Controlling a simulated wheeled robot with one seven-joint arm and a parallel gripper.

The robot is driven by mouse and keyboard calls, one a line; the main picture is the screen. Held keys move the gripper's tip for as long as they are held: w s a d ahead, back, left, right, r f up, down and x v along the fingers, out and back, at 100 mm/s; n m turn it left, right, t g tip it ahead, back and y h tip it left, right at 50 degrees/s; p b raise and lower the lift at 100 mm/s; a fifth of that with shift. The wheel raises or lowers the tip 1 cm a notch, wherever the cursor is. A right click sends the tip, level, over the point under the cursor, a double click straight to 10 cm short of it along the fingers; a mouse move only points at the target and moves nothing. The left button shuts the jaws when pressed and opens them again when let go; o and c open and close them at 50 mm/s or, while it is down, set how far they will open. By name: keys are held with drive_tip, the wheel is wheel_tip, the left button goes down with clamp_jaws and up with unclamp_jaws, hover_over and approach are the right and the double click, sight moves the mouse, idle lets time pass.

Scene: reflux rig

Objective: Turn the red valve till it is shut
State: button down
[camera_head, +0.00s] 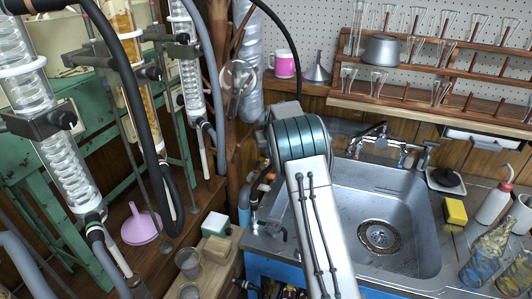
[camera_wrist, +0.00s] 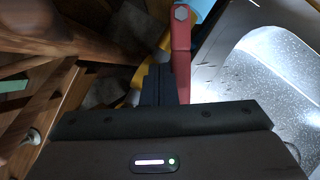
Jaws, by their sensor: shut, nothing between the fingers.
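The red valve handle (camera_wrist: 181,45) shows in the wrist view as a long red lever with a hexagonal nut at its upper end. Its lower end passes out of sight near my gripper's body. My gripper (camera_wrist: 160,72) is shut, and its dark fingers lie just left of the lever with nothing between them. Whether they touch the lever I cannot tell. In the head view my arm covers this area, and I cannot make out the red lever or my gripper there.
A metal sink (camera_head: 380,215) lies right of my arm in the head view, with a faucet (camera_head: 375,138) behind it. Glass condensers (camera_head: 55,165) on a green frame stand at the left. A wooden beam (camera_wrist: 70,45) is close on the left in the wrist view.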

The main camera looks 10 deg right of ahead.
drive_tip(key=shift+s+d+r+p, duration=0.15)
drive_tip(key=shift+d+p, duration=0.3)
drive_tip(key=shift+d, duration=0.25)
drive_tip(key=d+r+p, duration=0.1)
drive_tip(key=p, duration=0.1)
drive_tip(key=d+r+p, duration=0.1)
drive_tip(key=r+p, duration=0.1)
drive_tip(key=d+r+p, duration=0.1)
drive_tip(key=p, duration=0.1)
drive_tip(key=shift+w+r, duration=0.15)
drive_tip(key=shift+w, duration=0.05)
